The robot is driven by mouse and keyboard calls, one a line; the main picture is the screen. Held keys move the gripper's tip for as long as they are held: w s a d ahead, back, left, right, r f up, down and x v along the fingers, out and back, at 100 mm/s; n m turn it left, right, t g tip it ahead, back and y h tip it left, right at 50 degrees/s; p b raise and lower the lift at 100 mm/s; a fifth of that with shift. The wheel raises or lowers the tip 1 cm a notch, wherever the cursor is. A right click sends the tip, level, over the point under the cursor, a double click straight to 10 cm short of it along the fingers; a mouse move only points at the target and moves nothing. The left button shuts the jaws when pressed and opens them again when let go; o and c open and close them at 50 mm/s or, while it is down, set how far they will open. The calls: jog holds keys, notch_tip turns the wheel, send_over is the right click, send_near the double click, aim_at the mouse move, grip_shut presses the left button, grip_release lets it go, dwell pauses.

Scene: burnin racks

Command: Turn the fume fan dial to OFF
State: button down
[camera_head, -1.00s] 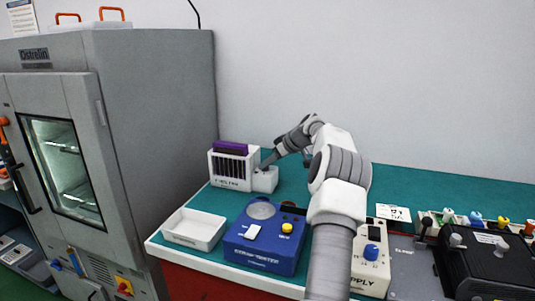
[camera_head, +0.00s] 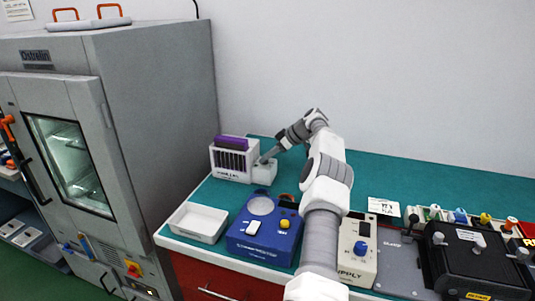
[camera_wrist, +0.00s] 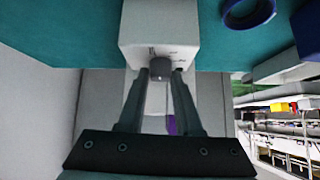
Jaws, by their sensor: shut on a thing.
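The fume fan (camera_head: 230,175) is a white box with a dark slotted front and a purple top, at the back left of the green bench. A smaller white block (camera_head: 262,176) adjoins its right side. My gripper (camera_head: 262,160) reaches down to this block from the right. In the wrist view, a small grey dial (camera_wrist: 160,68) sits on the white housing (camera_wrist: 160,25) between the fingertips. My gripper is shut on the dial, with one finger on each side. The dial's printed marks are too small to read.
A white tray (camera_head: 183,233) and a blue tester (camera_head: 248,245) with a yellow knob stand in front of the fan. A beige supply box (camera_head: 356,272) with a blue knob and a black case (camera_head: 480,262) are to the right. A grey oven cabinet (camera_head: 160,110) stands left.

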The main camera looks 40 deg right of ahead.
jog(key=shift+f, duration=0.2)
jog(key=c, duration=0.9)
grip_release()
jog(key=shift+o, duration=0.2)
jog(key=shift+r, duration=0.1)
jog(key=shift+s+r, duration=0.15)
jog(key=shift+r, duration=0.05)
jog(key=p+v, duration=0.2)
jog(key=v, duration=1.5)
jog(key=shift+p, duration=0.35)
jog(key=shift+f, duration=0.1)
